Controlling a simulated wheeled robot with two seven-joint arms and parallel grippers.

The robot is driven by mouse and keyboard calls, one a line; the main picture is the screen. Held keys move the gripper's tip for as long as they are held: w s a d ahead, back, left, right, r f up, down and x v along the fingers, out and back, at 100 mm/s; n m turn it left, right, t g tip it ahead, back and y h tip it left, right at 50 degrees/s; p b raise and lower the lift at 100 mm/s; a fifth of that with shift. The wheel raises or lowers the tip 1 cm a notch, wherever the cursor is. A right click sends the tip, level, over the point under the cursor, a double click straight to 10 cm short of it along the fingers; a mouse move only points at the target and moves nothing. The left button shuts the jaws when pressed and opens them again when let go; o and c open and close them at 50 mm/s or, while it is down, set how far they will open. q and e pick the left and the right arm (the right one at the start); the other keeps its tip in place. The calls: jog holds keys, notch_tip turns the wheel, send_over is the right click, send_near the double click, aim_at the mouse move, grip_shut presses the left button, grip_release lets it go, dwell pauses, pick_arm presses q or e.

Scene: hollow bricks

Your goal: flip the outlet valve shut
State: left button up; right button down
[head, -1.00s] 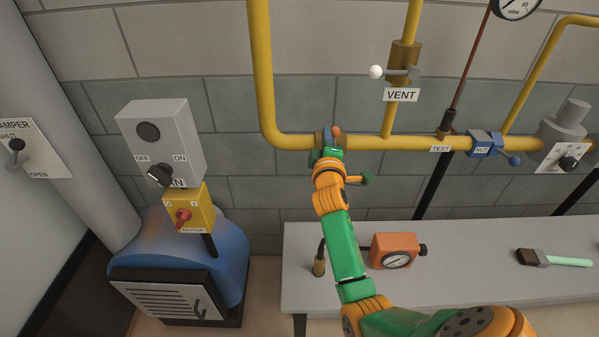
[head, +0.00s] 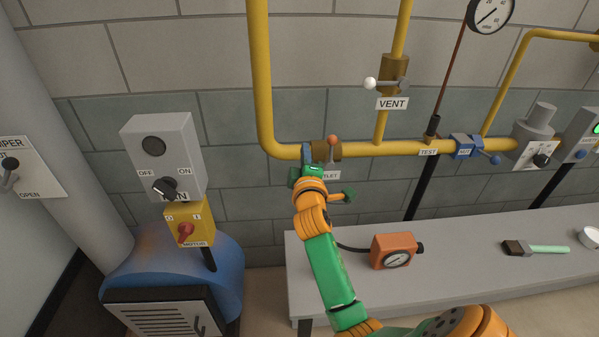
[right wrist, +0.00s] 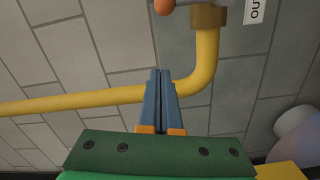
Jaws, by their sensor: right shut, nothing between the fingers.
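The outlet valve (head: 326,150) is a brass body on the low horizontal run of the yellow pipe, just right of its bend. Its lever has an orange knob (head: 332,139) and appears to stand crosswise to the pipe, knob upward. In the right wrist view the brass body (right wrist: 208,15) and knob (right wrist: 164,6) are cut by the top edge. The outlet label (head: 331,175) is partly hidden by my gripper. My right gripper (head: 307,152) is shut and empty, just left of the valve body and in front of the pipe. My left gripper is not in view.
The vent valve (head: 392,75) is above right. A grey bench (head: 460,245) below carries an orange gauge box (head: 393,250) and a brush (head: 535,249). A switch box (head: 160,150) is at left.

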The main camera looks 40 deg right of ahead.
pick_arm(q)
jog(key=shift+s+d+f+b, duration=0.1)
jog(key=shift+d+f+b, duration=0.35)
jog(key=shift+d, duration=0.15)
pick_arm(e)
jog(key=s+a, duration=0.2)
jog(key=s, duration=0.3)
jog(key=shift+s+f, duration=0.15)
jog(key=shift+s, duration=0.25)
